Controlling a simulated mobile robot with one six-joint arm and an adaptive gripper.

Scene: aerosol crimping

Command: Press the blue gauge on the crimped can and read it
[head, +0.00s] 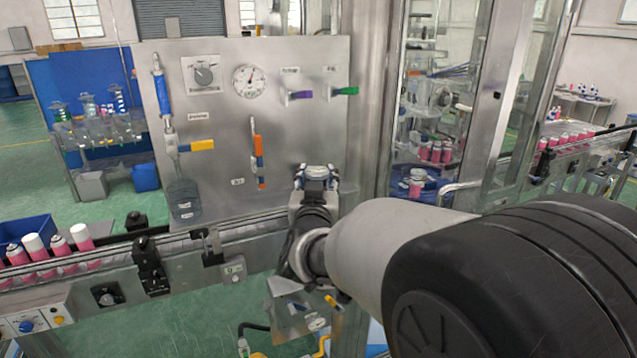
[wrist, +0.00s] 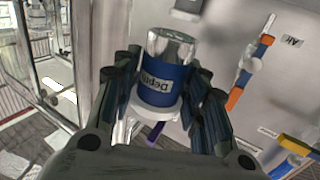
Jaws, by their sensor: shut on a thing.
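My gripper (head: 316,180) is in front of the lower right part of the steel panel in the head view. It is shut on the blue gauge (wrist: 160,85), a blue cylinder with a shiny metallic end and a white flange, in the wrist view. Its label reads "Depth" upside down. The fingers (wrist: 158,100) lie on both sides of the gauge. No can shows at the gauge. Pink cans (head: 62,246) stand in a row on the conveyor at the left; I cannot tell which can is crimped.
The steel panel (head: 225,130) carries a round dial (head: 249,81), a purple handle (head: 298,95), a green handle (head: 345,91) and an orange-blue valve (head: 258,160). The conveyor rail (head: 190,243) runs below it. A glass enclosure (head: 500,90) stands at the right.

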